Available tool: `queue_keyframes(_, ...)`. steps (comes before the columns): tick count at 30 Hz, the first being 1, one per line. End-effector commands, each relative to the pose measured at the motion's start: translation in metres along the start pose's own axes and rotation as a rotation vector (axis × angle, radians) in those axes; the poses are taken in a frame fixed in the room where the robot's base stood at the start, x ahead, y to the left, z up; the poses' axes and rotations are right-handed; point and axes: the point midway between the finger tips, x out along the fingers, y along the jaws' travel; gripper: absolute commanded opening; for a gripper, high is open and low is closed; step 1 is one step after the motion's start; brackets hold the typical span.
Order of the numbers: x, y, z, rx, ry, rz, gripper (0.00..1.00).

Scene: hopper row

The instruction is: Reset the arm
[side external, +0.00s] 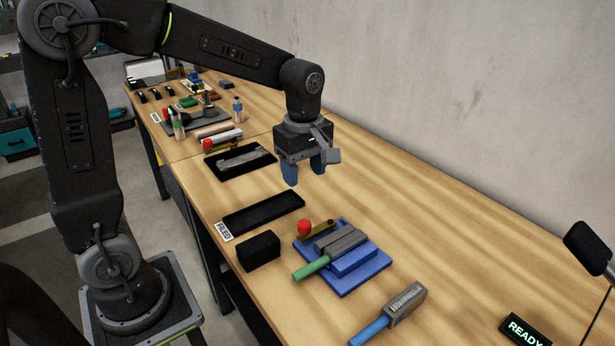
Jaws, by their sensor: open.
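My gripper (304,172) hangs over the wooden table (420,190), pointing down, with its blue fingers open and nothing between them. It is well above the tabletop, behind a blue fixture and apart from it. My arm reaches across from the left, bent at the elbow, with the wrist above the table's middle.
A black block (259,251), black trays (263,212) and a blue-handled grey tool (404,300) lie nearby. A sign (524,330) reads READY.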

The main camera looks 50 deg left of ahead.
Motion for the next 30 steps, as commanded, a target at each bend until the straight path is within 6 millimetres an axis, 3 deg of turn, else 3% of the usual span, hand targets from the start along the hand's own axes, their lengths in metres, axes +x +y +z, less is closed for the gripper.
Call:
queue_keyframes(5,-0.021,-0.024,0.006,0.234,0.014,0.081,0.56)
queue_keyframes(10,-0.045,-0.070,0.014,0.674,0.084,0.210,0.56)
queue_keyframes(18,-0.054,-0.132,0.023,1.304,0.282,0.353,0.56)
queue_keyframes(24,-0.051,-0.149,0.025,1.513,0.373,0.382,0.56)
queue_keyframes(30,-0.050,-0.151,0.025,1.541,0.383,0.381,0.56)
